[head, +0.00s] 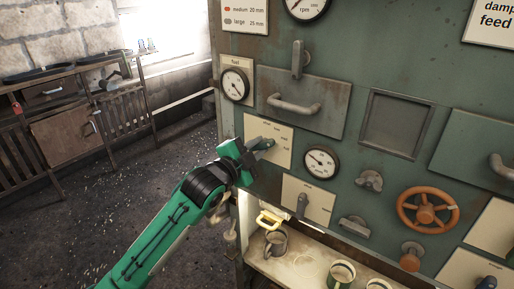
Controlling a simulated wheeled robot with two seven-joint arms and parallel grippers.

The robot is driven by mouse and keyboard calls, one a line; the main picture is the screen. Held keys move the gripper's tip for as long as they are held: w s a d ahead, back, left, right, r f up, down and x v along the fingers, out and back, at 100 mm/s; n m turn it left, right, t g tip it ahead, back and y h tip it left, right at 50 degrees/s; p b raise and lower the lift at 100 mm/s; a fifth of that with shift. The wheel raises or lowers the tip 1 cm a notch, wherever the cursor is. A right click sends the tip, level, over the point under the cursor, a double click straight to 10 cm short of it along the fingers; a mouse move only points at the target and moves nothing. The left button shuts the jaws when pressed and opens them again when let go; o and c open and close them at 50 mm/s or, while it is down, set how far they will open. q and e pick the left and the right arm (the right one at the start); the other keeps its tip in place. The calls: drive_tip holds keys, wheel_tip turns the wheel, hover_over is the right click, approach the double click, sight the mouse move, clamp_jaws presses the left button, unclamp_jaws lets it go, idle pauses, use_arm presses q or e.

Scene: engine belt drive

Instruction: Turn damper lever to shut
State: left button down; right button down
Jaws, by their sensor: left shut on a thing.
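My left gripper (250,150), on a green and black arm, is at the panel's left side. It is shut on a small grey lever (266,143) mounted on a cream plate (280,134) with small printed labels. The jaws hide part of the lever, and the labels are too small to read, so I cannot confirm it is the damper lever. A second grey lever (301,204) points up on another cream plate (318,205) below. My right gripper is not in view.
The green panel (402,60) carries round gauges (321,162), an orange handwheel (427,209), an orange knob (411,257) and a drawer handle (294,105). Mugs (276,242) stand on a shelf below. The floor (90,235) at left is open, with a wooden bench (70,135) behind.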

use_arm(q)
drive_tip(key=shift+r+n+p, duration=0.1)
drive_tip(key=shift+n+p, duration=0.65)
drive_tip(key=shift+n, duration=0.45)
drive_tip(key=n+p, duration=0.2)
drive_tip(key=n, duration=0.1)
drive_tip(key=n+p, duration=0.3)
drive_tip(key=n, duration=0.3)
drive_tip(key=shift+n, duration=0.3)
drive_tip(key=c, duration=1.3)
unclamp_jaws()
